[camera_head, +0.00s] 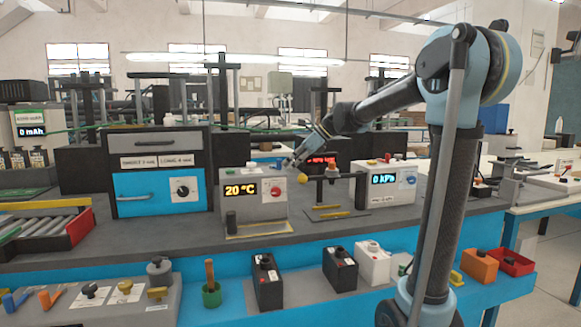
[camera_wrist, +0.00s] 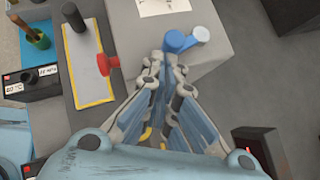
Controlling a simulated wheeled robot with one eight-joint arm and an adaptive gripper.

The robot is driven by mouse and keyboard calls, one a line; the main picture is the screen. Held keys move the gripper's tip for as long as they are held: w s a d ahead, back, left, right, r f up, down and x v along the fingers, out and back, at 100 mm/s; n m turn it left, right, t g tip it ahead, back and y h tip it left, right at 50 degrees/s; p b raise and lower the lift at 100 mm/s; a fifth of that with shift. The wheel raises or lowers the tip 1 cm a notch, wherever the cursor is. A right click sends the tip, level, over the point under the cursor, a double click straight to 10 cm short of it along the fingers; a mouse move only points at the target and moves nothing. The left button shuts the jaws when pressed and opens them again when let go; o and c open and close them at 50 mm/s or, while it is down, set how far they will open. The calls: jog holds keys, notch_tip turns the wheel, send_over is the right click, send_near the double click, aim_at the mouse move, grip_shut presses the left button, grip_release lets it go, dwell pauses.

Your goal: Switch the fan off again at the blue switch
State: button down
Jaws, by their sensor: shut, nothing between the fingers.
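The blue switch (camera_wrist: 176,41) stands on top of a light grey box in the wrist view. It has a round blue part and a short arm with a whitish end (camera_wrist: 201,34) to the right. In the head view the blue switch (camera_head: 264,162) is small on the top of the box (camera_head: 232,200) that reads 20 °C. My gripper (camera_wrist: 166,63) is shut and empty, its fingertips close to the blue switch; I cannot tell whether they touch. In the head view my gripper (camera_head: 291,163) is at the box's top right. I cannot make out a fan.
A red knob (camera_wrist: 108,64) sticks out from the box's front. A stand (camera_head: 331,190) and a white box (camera_head: 384,187) reading 0 kPa are to the right. A blue-fronted cabinet (camera_head: 160,190) is to the left. Bare grey bench (camera_wrist: 230,95) shows right of the box.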

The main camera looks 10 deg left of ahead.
jog(key=shift+w, duration=0.7)
jog(key=shift+d, duration=0.1)
jog(key=d+f+v, duration=0.2)
jog(key=v, duration=1)
jog(key=shift+s+d+r, duration=0.2)
jog(key=shift+s+d, duration=0.05)
jog(key=shift+f, duration=0.1)
